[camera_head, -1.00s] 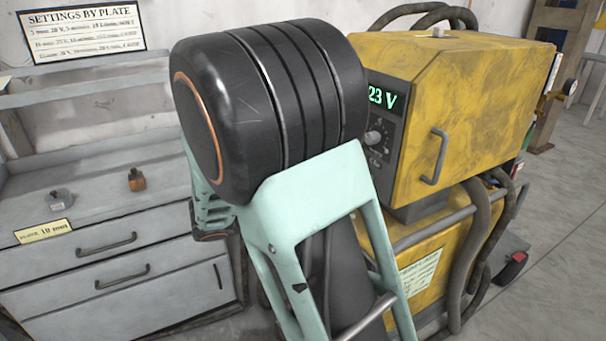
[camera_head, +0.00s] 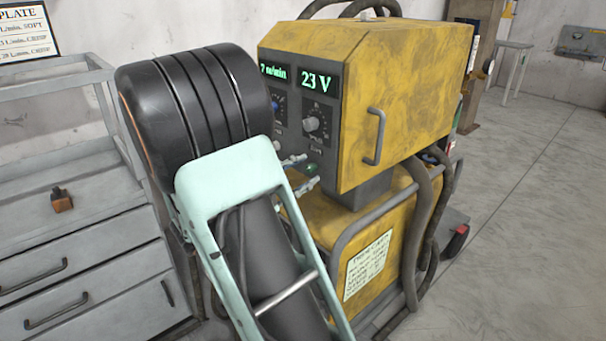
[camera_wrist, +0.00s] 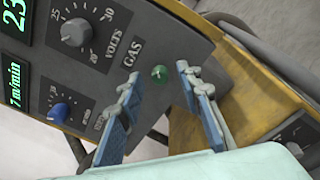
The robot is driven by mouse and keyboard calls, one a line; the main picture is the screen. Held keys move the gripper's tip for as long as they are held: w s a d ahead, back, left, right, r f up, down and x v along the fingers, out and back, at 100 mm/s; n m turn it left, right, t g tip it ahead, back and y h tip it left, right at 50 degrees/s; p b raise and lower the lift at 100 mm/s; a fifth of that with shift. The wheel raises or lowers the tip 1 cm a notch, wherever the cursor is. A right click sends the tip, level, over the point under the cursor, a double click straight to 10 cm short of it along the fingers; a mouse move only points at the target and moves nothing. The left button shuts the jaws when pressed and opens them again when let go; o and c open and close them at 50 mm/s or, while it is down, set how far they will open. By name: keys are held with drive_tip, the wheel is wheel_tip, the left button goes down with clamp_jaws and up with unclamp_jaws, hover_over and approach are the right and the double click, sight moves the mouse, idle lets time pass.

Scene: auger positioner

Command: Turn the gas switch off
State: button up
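The yellow welding machine (camera_head: 405,85) has a dark front panel with several controls. A small round green piece (camera_wrist: 160,73), next to the GAS label, looks like the gas switch; its on or off position is unclear. It also shows as a small green spot in the head view (camera_head: 312,168). My gripper (camera_wrist: 158,72) is open and empty, with its two blue-padded fingers pointing at the panel. In the wrist view the green piece shows in the gap between the fingertips; whether they touch it or the panel I cannot tell.
The volts knob (camera_wrist: 75,32) and a blue knob (camera_wrist: 60,111) sit on the same panel. The displays (camera_head: 317,80) read 23 V and 7 m/min. Hoses (camera_head: 430,240) hang at the machine's right side. A grey drawer cabinet (camera_head: 95,240) stands at left.

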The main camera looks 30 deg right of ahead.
drive_tip(key=shift+d, duration=0.3)
clamp_jaws()
